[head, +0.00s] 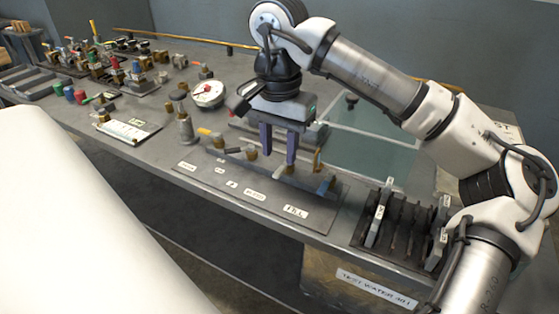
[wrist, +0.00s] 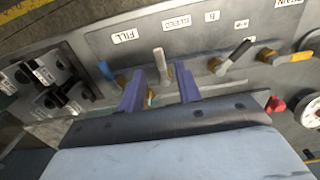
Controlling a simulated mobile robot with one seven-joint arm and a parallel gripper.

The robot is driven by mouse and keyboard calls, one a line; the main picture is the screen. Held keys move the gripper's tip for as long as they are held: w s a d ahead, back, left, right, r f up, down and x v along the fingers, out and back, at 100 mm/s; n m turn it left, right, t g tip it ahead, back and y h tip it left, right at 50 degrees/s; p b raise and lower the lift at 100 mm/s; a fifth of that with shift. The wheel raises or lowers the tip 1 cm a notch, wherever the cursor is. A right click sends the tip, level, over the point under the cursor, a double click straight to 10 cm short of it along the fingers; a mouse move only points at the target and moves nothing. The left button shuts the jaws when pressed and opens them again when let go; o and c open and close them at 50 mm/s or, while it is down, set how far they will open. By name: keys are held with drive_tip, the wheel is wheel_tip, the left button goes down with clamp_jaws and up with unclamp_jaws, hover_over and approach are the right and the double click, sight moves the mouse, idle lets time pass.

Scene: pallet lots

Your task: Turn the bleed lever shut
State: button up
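In the wrist view, the bleed lever (wrist: 159,60) is a pale beige handle pointing up toward the BLEED label (wrist: 176,22) on the valve plate. My gripper (wrist: 159,72) is open, with one purple finger on each side of the lever's lower part. A gap shows on both sides, and I cannot tell how near the tips are in depth. In the head view my gripper (head: 279,158) points down over the valve row on the bench. The bleed lever is hard to make out there behind the fingers.
The blue FILL lever (wrist: 106,70) is just left of the fingers. The black-and-white lever (wrist: 236,55) and yellow DRAIN lever (wrist: 273,56) are to the right. A clear tank (head: 370,140) stands behind, a black rack (head: 400,222) to the right, and a round gauge (head: 207,94) to the left.

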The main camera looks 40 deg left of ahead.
sight(279, 171)
drive_tip(key=shift+f, duration=1.8)
clamp_jaws()
